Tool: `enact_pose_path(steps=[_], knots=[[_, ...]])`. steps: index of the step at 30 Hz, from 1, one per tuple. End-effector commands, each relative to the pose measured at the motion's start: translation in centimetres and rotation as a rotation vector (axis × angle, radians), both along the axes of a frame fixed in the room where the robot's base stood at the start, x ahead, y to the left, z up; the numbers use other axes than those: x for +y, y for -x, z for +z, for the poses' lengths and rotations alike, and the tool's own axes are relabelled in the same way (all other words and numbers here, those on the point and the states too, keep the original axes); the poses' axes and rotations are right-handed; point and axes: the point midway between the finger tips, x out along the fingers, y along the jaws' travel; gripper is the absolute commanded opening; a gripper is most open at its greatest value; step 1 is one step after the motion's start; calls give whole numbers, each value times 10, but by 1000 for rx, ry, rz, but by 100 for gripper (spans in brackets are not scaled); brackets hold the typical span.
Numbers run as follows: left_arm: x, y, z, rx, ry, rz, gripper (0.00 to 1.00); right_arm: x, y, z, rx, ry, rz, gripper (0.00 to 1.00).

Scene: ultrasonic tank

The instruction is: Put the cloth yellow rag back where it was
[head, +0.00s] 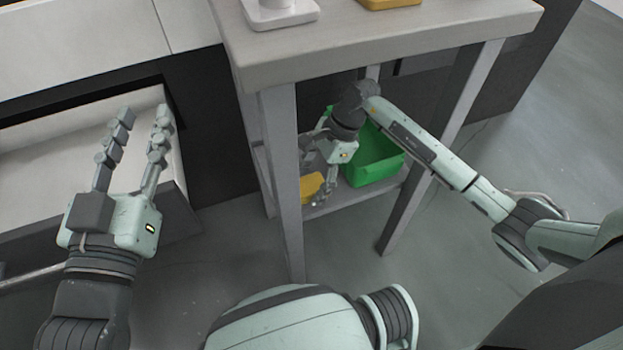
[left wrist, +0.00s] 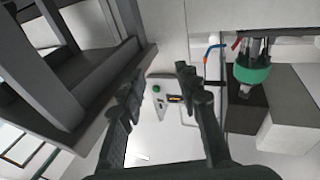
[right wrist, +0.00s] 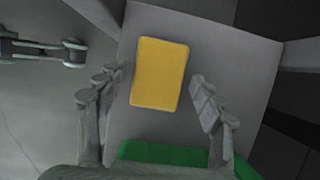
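The yellow rag (right wrist: 160,72) lies flat on the grey lower shelf (right wrist: 220,50) in the right wrist view. In the head view the rag (head: 311,186) shows under the table, partly hidden by my right gripper (head: 317,176). My right gripper (right wrist: 160,76) is open, its fingers spread on either side of the rag, and holds nothing. Whether the fingers touch the rag or shelf cannot be told. My left gripper (head: 145,110) is open and empty above a pale open drawer at the left; its fingers also show spread in the left wrist view (left wrist: 160,75).
A green bin (head: 372,168) stands on the shelf beside my right gripper. The table's legs (head: 281,180) and top (head: 380,45) enclose the space around my right arm. A white object (head: 280,14) and a yellow-orange one (head: 390,4) sit on the tabletop.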

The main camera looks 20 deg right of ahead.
Motion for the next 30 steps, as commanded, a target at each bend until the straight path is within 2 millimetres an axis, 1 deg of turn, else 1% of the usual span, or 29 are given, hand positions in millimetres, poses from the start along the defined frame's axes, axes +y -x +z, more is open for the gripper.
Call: enact_pose_path(steps=[11,12,14,21,24,27,30], knots=[[0,0,0,6,-2,-1,33,0,0,1,0,0,0,73],[0,-1,-2,17,-6,2,33,0,0,2,0,0,0,73],[5,-3,-13,62,-26,14,33,0,0,4,0,-1,0,73],[15,-5,-37,164,-78,34,33,-18,-2,45,-3,3,0,73],[18,-5,-44,193,-92,39,33,-24,-1,58,-1,3,1,73],[20,-5,-48,211,-101,42,33,-27,-1,67,-1,1,1,73],[21,-5,-50,220,-105,44,33,-29,-1,71,0,1,0,73]])
